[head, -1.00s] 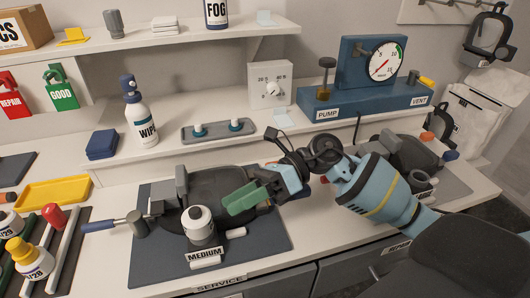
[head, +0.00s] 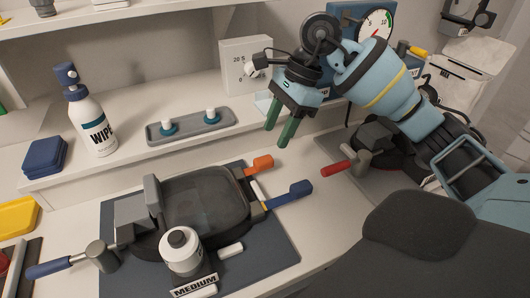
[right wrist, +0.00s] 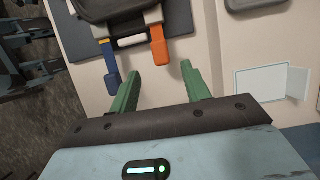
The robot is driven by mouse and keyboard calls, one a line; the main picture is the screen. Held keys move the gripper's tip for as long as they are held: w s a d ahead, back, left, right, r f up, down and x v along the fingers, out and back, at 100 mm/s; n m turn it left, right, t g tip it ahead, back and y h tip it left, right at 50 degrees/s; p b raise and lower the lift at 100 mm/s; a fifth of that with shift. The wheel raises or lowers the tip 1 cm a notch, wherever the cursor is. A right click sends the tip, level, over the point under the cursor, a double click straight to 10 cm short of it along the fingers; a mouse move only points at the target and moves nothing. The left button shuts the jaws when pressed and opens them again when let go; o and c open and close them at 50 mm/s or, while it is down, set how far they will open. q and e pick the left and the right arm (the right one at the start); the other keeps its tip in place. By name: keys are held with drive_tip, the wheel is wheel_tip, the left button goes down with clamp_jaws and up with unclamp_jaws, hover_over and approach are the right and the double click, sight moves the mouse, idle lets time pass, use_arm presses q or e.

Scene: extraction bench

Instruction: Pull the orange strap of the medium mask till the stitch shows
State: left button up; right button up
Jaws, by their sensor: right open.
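The medium mask (head: 205,198) lies on a dark mat (head: 262,248) behind a MEDIUM label (head: 194,285). Its orange strap (head: 260,166) sticks out at the right rear, with the blue strap (head: 289,195) nearer the front. Both show in the right wrist view, orange (right wrist: 158,48) and blue (right wrist: 111,72). My right gripper (head: 278,137) is open and empty, beyond the orange strap and apart from it. In the right wrist view its green fingers (right wrist: 160,88) are spread, with the orange tab ahead between them. I cannot make out a stitch. My left gripper is not in view.
A white spray bottle (head: 92,122) and a grey tray with two white pegs (head: 190,128) stand on the ledge behind. A second mask (head: 385,140) lies right, partly hidden by my right arm. A blue-handled tool (head: 72,262) is at the left.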

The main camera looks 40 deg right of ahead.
sight(265, 158)
drive_tip(key=shift+x, duration=3.6)
clamp_jaws()
